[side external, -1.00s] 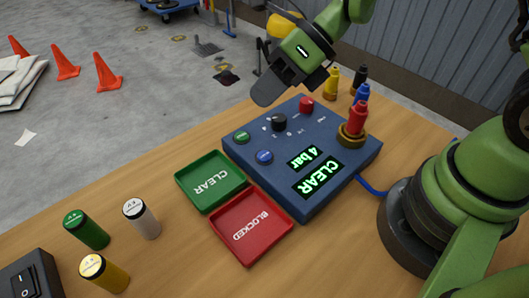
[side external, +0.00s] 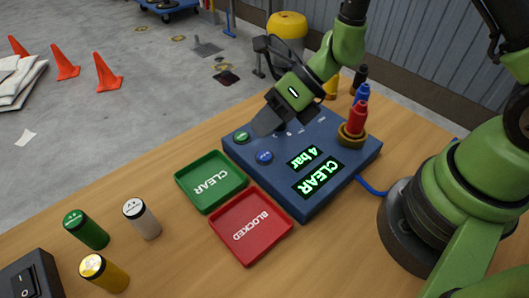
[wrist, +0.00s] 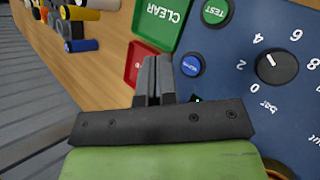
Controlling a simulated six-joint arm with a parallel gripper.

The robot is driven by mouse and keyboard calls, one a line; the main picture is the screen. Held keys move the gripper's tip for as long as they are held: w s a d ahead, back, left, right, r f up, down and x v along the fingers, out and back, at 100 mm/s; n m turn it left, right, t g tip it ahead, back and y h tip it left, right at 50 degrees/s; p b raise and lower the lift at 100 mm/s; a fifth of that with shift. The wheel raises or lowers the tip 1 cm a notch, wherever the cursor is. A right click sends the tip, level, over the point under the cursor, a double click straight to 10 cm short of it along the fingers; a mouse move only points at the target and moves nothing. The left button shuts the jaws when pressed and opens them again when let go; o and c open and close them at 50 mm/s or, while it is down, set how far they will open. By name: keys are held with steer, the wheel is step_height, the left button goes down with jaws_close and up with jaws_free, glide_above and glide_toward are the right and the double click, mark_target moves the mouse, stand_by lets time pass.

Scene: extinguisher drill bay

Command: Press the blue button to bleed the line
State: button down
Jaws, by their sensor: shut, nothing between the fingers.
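The blue button (side external: 264,157) is on the top face of the dark blue panel box (side external: 310,200), beside the green TEST button (side external: 241,137). It also shows in the wrist view (wrist: 191,66), just right of my fingertips. My gripper (side external: 262,126) is shut and empty, its fingertips low over the panel close to the two buttons; I cannot tell whether they touch the panel. In the wrist view my gripper (wrist: 152,70) has its fingers together. The panel displays read "4 bar" and "CLEAR". A black dial (wrist: 277,67) sits right of the blue button.
A green CLEAR tray (side external: 211,182) and a red BLOCKED tray (side external: 250,228) lie beside the panel. A red nozzle (side external: 356,118) stands on a brass fitting at the panel's right corner. Several cylinders, including a green one (side external: 87,230), stand at the left.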

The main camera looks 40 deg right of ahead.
mark_target(265, 152)
steer(key=shift+f, duration=1.75)
steer(key=shift+f, duration=0.15)
stand_by(0.6)
steer(key=shift+f, duration=0.25)
steer(key=shift+f, duration=0.45)
stand_by(0.5)
steer(key=shift+r, duration=0.15)
stand_by(0.3)
steer(key=shift+r, duration=0.7)
steer(key=shift+r, duration=2.55)
